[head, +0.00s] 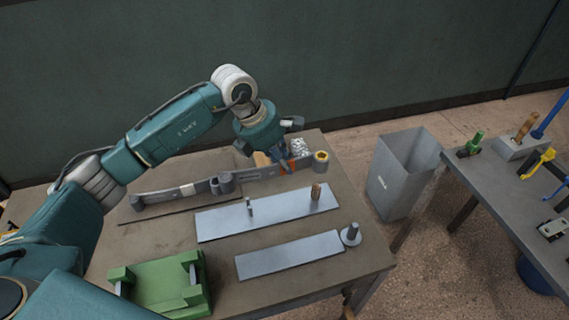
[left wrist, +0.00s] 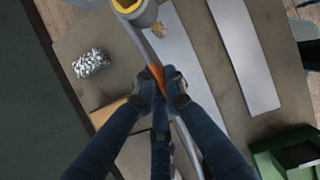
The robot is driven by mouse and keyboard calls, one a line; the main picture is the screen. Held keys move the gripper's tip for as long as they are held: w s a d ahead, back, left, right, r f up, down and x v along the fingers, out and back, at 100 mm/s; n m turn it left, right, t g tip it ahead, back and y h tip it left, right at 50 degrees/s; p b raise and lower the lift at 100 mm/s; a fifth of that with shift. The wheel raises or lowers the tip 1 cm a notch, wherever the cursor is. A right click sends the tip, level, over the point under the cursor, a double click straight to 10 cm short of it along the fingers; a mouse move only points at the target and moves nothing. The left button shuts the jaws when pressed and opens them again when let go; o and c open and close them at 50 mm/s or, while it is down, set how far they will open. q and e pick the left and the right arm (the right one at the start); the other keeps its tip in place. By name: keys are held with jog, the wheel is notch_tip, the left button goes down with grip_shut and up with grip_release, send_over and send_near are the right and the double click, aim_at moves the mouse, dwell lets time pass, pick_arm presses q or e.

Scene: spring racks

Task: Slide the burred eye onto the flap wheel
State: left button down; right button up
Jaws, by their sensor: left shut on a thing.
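A long grey leaf spring (head: 254,172) has an orange band near its right part and an eye (head: 321,157) with a yellow rim at its right end. My left gripper (head: 286,163) is shut on the spring at the orange band, which also shows in the left wrist view (left wrist: 154,72). The eye (left wrist: 140,14) is partly cut off at the top there. The flap wheel appears to be the brown upright cylinder (head: 316,191) on the pale metal plate (head: 285,211). The eye is apart from it, beyond it in the head view. My right gripper is not in view.
A second metal plate (head: 290,256) and a flanged grey peg (head: 351,234) are nearer the front. A green cradle (head: 160,284) stands at the front left. A silvery bundle (left wrist: 91,63) lies beside the spring. A grey bin (head: 397,176) and another bench (head: 500,185) are at right.

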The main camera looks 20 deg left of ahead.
pick_arm(q)
notch_tip(320, 180, down, 6)
jog(key=b, duration=0.4)
jog(key=shift+w+r, duration=0.1)
jog(key=shift+r, duration=0.15)
dwell(0.4)
jog(key=shift+b, duration=0.9)
dwell(1.1)
jog(key=shift+f+b, duration=0.45)
jog(key=shift+f, duration=0.05)
jog(key=shift+f+b, duration=2.75)
jog(key=shift+f, duration=0.5)
jog(key=c, duration=1.7)
grip_release()
jog(key=shift+s, duration=0.2)
jog(key=shift+c, duration=0.2)
